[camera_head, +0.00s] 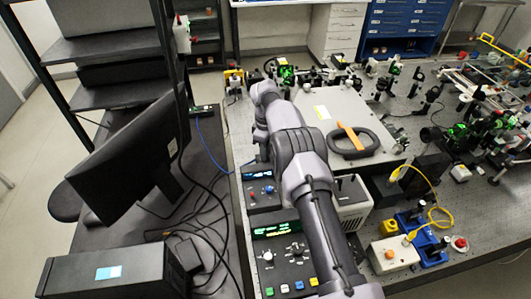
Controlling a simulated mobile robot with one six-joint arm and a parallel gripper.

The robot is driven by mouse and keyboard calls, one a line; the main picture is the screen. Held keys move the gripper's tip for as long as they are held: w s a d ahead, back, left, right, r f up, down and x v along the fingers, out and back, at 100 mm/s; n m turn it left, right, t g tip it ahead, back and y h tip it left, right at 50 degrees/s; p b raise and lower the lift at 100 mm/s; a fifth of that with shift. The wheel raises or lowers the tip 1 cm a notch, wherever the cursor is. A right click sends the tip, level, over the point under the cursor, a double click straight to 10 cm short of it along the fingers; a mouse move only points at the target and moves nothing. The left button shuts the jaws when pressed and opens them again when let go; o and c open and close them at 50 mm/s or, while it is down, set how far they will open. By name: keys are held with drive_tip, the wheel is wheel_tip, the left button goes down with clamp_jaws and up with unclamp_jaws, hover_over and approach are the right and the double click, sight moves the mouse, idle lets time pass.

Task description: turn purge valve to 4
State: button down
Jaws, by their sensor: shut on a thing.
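My arm rises from the bottom right, bends over the white-topped box and folds down at its far end. My gripper's fingers are hidden behind my arm, and I cannot see what they touch. I cannot pick out the purge valve for certain or read a setting marked 4. A front control box (284,248) has a green display, knobs and coloured buttons. A smaller box with a blue display (259,175) stands behind it, partly covered by my arm.
A black ring with an orange bar (347,131) lies on the white-topped box (314,101). Optical mounts fill the back and right of the bench. A monitor (126,158) and loose cables are at left. Boxes with yellow cables (436,216) stand front right.

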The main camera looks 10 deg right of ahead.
drive_tip(key=m, duration=0.4)
drive_tip(key=shift+m, duration=0.4)
idle(0.4)
drive_tip(key=c, duration=1.3)
unclamp_jaws()
drive_tip(key=shift+c, duration=0.2)
wheel_tip(320, 180, up, 18)
drive_tip(key=p, duration=0.5)
drive_tip(key=shift+f, duration=0.25)
